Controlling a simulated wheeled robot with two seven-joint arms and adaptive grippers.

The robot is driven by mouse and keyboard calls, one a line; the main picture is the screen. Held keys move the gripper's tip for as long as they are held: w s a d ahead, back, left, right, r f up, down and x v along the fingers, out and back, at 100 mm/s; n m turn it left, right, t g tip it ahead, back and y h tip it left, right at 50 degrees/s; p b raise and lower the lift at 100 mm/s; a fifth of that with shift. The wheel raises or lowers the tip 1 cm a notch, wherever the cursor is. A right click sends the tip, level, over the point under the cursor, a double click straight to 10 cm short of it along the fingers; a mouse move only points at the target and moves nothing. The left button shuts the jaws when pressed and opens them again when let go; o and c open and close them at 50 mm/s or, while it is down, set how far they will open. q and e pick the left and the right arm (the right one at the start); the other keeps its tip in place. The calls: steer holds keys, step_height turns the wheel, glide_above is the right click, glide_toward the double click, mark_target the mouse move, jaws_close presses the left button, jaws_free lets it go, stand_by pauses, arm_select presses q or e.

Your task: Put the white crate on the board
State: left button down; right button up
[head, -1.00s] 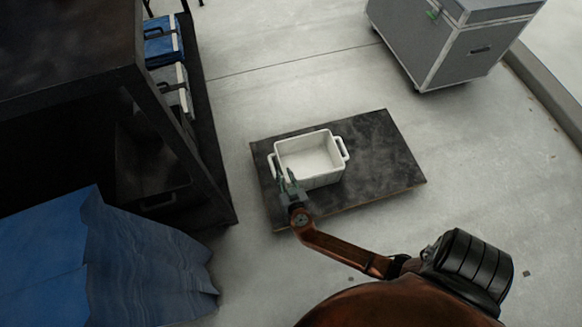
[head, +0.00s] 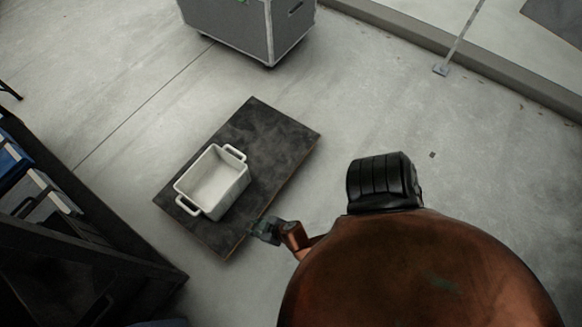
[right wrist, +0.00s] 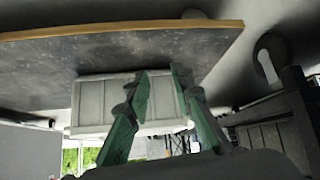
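The white crate (head: 212,182) stands upright on the dark board (head: 272,140), toward the board's lower-left end, with a handle at each end. My right gripper (head: 256,230) is beside the board's lower-right edge in the head view, apart from the crate. In the right wrist view, the picture is upside down: the board (right wrist: 110,52) is at the top and the crate (right wrist: 92,103) shows behind my green fingers (right wrist: 162,74). The fingers are apart with nothing held between them. My left gripper is not in view.
A grey wheeled case (head: 255,28) stands beyond the board. A dark shelf (head: 75,255) with blue and grey boxes is at the lower left. Pale floor around the board is clear, especially to the right. A low kerb (head: 420,35) runs across the top right.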

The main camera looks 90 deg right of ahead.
steer(key=s+a+r+n+y, duration=0.1)
steer(key=s+a+r+y, duration=0.1)
steer(key=s+a, duration=0.3)
steer(key=s+a+r+n+g+y, duration=0.1)
steer(key=s+a+y, duration=0.3)
steer(key=s, duration=0.9)
steer(key=shift+s+a+r+n, duration=0.15)
steer(key=shift+a+r+n, duration=0.6)
steer(key=shift+a, duration=0.45)
